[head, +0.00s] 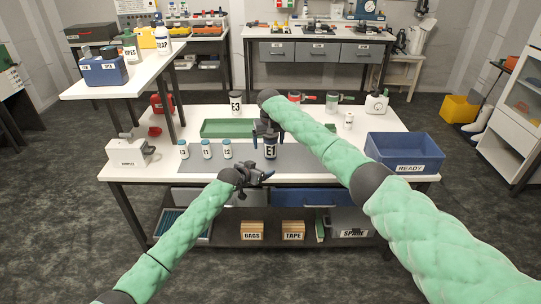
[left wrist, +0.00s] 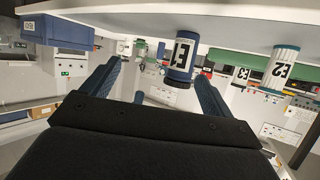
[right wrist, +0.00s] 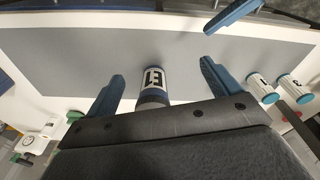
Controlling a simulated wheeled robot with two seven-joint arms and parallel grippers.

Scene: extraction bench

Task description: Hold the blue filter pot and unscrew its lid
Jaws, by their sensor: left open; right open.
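The blue filter pot (head: 270,149), labelled E1, stands upright on the grey mat (head: 310,160). My left gripper (head: 264,177) is open in front of it, at the near edge of the bench. In the left wrist view the pot (left wrist: 181,52) appears upside down, beyond and between the open fingers; its dark lid (left wrist: 178,83) points down there. My right gripper (head: 268,134) is open over the pot. In the right wrist view the pot (right wrist: 153,78) shows between the two fingers, with its near end partly hidden by the gripper body. Neither gripper visibly touches it.
Several small white bottles (head: 206,149) stand left of the pot. A green tray (head: 228,128) and the E3 pot (head: 236,102) are behind. A blue READY crate (head: 404,150) is at the right. A left-gripper finger (right wrist: 232,15) shows near my right gripper.

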